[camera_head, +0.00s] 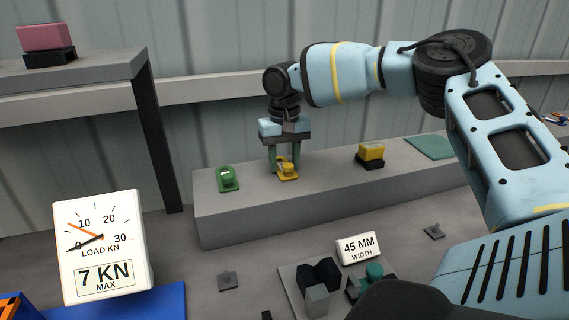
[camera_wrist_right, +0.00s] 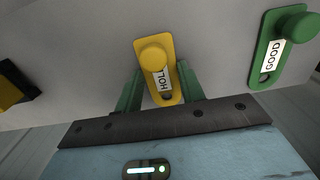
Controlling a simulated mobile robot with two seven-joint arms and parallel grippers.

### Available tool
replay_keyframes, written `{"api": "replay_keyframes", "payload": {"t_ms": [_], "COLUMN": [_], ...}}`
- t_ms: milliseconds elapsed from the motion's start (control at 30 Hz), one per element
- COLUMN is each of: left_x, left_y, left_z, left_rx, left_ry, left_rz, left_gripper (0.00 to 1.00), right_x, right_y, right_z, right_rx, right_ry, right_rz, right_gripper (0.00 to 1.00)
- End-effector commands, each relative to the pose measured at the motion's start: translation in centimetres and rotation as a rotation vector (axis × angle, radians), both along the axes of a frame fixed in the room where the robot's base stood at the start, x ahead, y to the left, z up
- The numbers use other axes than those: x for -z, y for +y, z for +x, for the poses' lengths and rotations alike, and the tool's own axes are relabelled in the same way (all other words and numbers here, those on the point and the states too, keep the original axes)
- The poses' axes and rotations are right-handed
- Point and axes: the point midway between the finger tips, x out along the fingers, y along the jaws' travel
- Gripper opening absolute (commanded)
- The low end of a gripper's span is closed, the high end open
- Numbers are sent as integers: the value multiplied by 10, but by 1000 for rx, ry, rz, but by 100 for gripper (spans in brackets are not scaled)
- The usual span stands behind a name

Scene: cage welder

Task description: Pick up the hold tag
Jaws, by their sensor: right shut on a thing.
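The hold tag (camera_head: 287,174) is a yellow tag with a round knob, on top of the long grey ledge (camera_head: 330,192). In the right wrist view the yellow tag (camera_wrist_right: 155,72) shows a white label, partly hidden, reading like "HOLD". My right gripper (camera_head: 284,168) points down with its green fingers on either side of the tag, shut on it. In the right wrist view the fingers (camera_wrist_right: 161,95) flank the tag. I cannot tell whether the tag is clear of the ledge. My left gripper is not in view.
A green "GOOD" tag (camera_head: 228,179) lies left on the ledge. A yellow block on a black base (camera_head: 370,155) and a green pad (camera_head: 430,147) are to the right. In front are a load gauge (camera_head: 103,247), a "45 MM" width sign (camera_head: 358,248) and dark blocks (camera_head: 319,274).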

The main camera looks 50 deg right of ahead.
Motion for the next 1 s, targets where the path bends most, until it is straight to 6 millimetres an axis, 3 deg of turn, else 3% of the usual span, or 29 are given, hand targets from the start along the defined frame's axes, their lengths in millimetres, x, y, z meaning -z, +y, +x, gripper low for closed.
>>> {"api": "replay_keyframes", "payload": {"t_ms": [367,667,1000], "left_x": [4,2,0], "left_y": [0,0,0], "left_z": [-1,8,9], "left_rx": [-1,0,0], "left_ry": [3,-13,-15], "left_rz": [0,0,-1], "left_gripper": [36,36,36], "right_x": [-36,-39,-45], "right_y": [0,19,50], "right_z": [1,-36,-96], "right_rx": [0,-4,-5], "right_ry": [-5,-3,-2], "right_rz": [1,3,2], "right_gripper": [19,19,19]}}
